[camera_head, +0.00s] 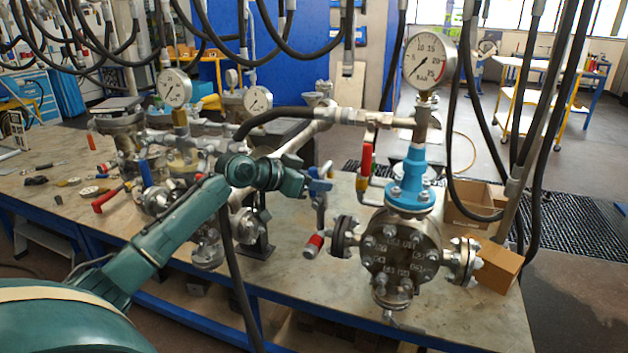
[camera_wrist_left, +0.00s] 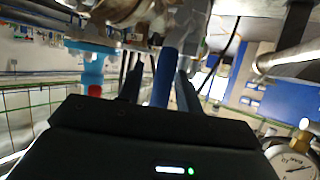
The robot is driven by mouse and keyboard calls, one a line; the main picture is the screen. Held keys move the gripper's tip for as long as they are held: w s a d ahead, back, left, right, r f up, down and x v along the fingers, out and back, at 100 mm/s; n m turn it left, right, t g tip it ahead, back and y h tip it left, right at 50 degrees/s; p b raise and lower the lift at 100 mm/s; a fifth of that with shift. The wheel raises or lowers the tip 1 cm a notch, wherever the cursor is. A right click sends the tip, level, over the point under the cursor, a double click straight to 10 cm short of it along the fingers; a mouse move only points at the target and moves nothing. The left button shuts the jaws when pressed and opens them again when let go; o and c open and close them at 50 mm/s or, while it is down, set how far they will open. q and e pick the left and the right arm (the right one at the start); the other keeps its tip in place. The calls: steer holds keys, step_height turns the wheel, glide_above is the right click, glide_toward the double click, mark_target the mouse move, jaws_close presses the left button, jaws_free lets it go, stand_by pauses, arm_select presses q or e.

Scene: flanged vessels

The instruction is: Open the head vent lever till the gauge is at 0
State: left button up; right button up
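The front vessel (camera_head: 400,250) has a bolted round face and a blue neck (camera_head: 412,180). Its gauge (camera_head: 423,60) stands on top with the needle toward the low, lower-left end; the exact value is unclear. A red lever (camera_head: 366,160) hangs beside the pipe left of the neck. My left gripper (camera_head: 320,182) is left of that lever, at a blue part. In the left wrist view, a blue bar (camera_wrist_left: 164,76) lies between the two dark fingers; whether they touch it is unclear. My right gripper is not in view.
More vessels with gauges (camera_head: 174,88) stand at the back left. A red lever (camera_head: 106,199) lies low there. Cardboard boxes (camera_head: 499,267) sit right of the front vessel. Black hoses (camera_head: 460,120) hang at the right. The table front (camera_head: 440,325) is clear.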

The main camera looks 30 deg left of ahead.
arm_select(q)
steer(key=shift+o, duration=0.3)
steer(key=shift+a+r, duration=0.1)
steer(key=shift+s, duration=0.1)
steer(key=shift+s+a+r, duration=0.1)
steer(key=shift+s+a, duration=0.1)
steer(key=shift+s, duration=0.1)
steer(key=b+v, duration=0.3)
steer(key=v, duration=0.9)
steer(key=shift+b, duration=0.4)
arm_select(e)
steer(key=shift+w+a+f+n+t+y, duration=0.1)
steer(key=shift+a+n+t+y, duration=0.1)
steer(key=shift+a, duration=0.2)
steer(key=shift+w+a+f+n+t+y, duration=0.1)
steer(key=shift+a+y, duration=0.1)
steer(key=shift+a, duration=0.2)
arm_select(q)
steer(key=shift+s+d, duration=0.1)
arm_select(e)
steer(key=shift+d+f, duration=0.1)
